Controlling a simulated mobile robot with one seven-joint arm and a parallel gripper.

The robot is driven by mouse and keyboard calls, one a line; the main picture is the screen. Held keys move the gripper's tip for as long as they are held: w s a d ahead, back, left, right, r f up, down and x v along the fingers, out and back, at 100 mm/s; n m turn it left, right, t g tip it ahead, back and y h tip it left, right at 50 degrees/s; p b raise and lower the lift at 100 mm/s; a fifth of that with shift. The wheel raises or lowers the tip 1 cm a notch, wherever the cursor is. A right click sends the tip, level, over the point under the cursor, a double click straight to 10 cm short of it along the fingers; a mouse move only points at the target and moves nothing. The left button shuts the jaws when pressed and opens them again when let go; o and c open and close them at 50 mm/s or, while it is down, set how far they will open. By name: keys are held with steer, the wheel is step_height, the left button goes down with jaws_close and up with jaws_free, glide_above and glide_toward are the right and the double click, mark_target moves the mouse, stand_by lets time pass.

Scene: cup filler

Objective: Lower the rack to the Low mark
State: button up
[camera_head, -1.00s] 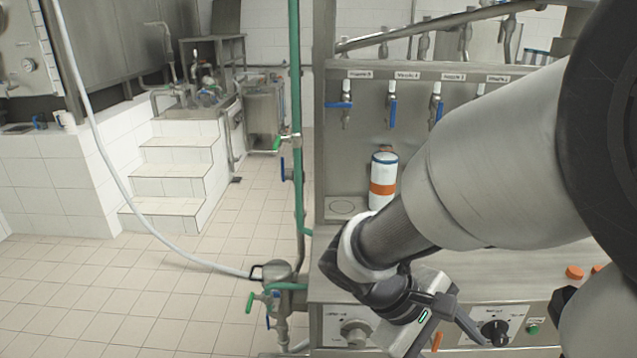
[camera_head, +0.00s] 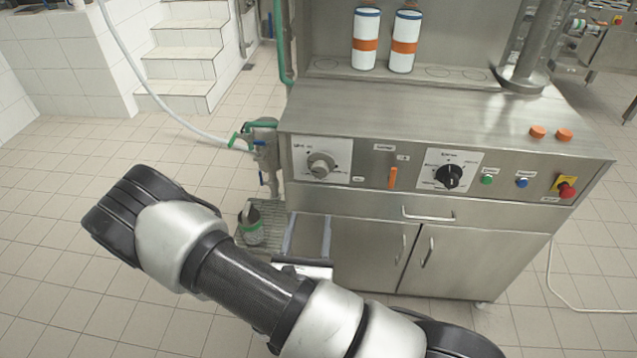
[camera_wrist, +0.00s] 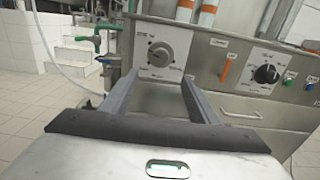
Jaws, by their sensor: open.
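No part is clearly readable as the rack; the small panel labels and marks are too blurred to read. The front panel has a grey round knob (camera_head: 321,164) on a white plate, an orange lever (camera_head: 393,178) to its right, and a black pointer knob (camera_head: 448,175) farther right. My gripper (camera_head: 310,216) is low in front of the panel, its fingers pointing at it. In the wrist view my open gripper (camera_wrist: 160,84) has empty space between its fingers, with the grey knob (camera_wrist: 160,54) framed beyond them. The orange lever (camera_wrist: 225,70) is right of the fingers.
Two white cans with orange bands (camera_head: 366,40) stand on the filler's ledge (camera_head: 440,72). Orange caps (camera_head: 538,131) lie on the top at right. Green and blue buttons and a red stop button (camera_head: 566,189) are on the panel. A valve (camera_head: 262,140) and hose are at left.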

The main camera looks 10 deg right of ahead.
mark_target(319, 173)
steer(key=x, duration=1.7)
steer(key=shift+w, duration=0.1)
steer(key=c, duration=1)
steer(key=shift+n, duration=0.3)
steer(key=shift+r+n+p, duration=0.1)
steer(key=shift+n+p, duration=0.7)
steer(key=shift+n, duration=0.2)
steer(key=n+p, duration=0.2)
steer(key=n, duration=0.1)
steer(key=shift+n, duration=0.4)
steer(key=n+p, duration=0.2)
steer(key=n, duration=0.4)
steer(key=shift+p, duration=0.3)
steer(key=shift+c, duration=0.2)
